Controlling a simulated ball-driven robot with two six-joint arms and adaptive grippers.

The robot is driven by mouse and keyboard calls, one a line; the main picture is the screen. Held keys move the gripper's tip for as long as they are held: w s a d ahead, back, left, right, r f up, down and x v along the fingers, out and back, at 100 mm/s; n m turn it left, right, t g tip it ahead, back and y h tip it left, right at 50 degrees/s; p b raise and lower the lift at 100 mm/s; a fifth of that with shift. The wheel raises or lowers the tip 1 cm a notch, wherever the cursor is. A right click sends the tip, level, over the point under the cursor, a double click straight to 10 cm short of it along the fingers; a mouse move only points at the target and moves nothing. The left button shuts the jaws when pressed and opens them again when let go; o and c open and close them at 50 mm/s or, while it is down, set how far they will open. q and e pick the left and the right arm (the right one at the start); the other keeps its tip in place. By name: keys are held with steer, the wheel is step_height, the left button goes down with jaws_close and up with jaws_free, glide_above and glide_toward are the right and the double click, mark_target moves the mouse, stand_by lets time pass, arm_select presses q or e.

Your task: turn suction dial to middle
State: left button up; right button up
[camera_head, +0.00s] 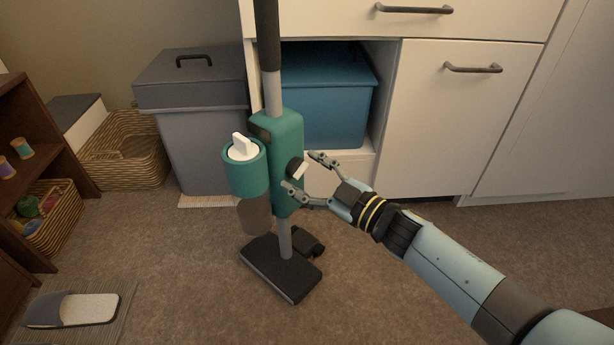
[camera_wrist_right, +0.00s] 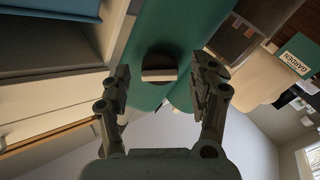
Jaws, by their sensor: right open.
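A teal upright vacuum (camera_head: 284,135) stands on the carpet. The suction dial (camera_head: 299,168) sits on the right side of its body, a dark round base with a pale raised bar. It also shows in the right wrist view (camera_wrist_right: 158,67), with the bar lying roughly level across that picture. My right gripper (camera_head: 302,173) is open, its fingers reaching toward the dial from the right. In the right wrist view the fingers stand on either side of the dial with gaps; I cannot tell any contact. My left gripper is out of view.
A canister (camera_head: 245,175) with a white knob (camera_head: 243,148) is on the vacuum's left side. White cabinets (camera_head: 470,120) and a blue bin (camera_head: 330,105) are behind. A grey bin (camera_head: 200,140), baskets (camera_head: 125,150) and a slipper (camera_head: 75,310) lie left. Carpet is clear in front.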

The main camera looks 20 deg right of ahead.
steer(key=c, duration=1.1)
steer(key=shift+c, duration=0.2)
steer(key=shift+n, duration=0.3)
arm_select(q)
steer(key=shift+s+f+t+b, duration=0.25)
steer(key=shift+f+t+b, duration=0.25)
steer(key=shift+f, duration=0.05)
arm_select(e)
steer(key=n, duration=1.1)
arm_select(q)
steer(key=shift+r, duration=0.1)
